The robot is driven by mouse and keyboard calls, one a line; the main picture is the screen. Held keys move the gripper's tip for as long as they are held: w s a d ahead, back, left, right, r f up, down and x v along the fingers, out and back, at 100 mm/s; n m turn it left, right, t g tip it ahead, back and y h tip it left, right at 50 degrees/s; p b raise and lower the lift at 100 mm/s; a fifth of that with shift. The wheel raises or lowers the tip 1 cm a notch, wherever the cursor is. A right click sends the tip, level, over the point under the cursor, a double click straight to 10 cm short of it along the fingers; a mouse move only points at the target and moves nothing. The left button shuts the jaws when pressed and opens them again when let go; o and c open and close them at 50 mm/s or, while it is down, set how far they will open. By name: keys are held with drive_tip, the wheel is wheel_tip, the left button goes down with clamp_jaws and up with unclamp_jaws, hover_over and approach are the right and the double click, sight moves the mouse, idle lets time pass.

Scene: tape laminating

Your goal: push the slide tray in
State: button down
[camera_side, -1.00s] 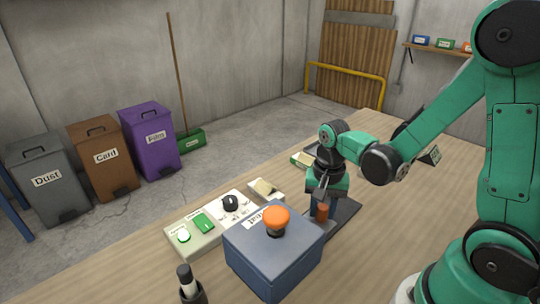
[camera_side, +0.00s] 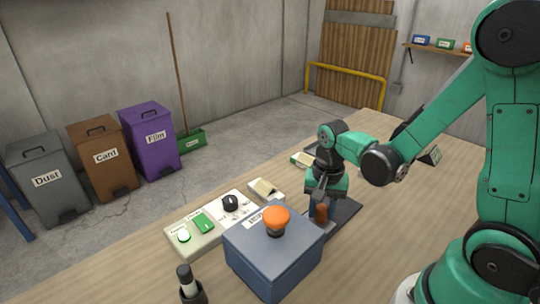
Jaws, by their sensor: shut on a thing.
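The slide tray (camera_side: 347,214) is a dark flat plate on the table, sticking out from the right back side of the blue-grey box (camera_side: 272,262). An orange-brown upright handle (camera_side: 321,213) stands at the tray's end near the box. My gripper (camera_side: 321,200) points down and is shut on this handle, close beside the box. The fingertips are small and partly hidden by the gripper body. The box has an orange knob (camera_side: 276,217) on top and a white label, partly hidden behind the knob.
A control panel (camera_side: 208,228) with a green switch and black dial lies left of the box. A dark holder with a pen-like item (camera_side: 190,287) stands at the front. Small labelled blocks (camera_side: 266,190) lie behind. Bins (camera_side: 151,140) stand on the floor.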

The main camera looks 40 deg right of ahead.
sight(308, 220)
drive_tip(key=a, duration=0.4)
drive_tip(key=shift+a, duration=0.1)
drive_tip(key=c, duration=0.5)
unclamp_jaws()
drive_tip(key=shift+c, duration=0.2)
drive_tip(key=shift+r, duration=0.15)
drive_tip(key=shift+r, duration=2.7)
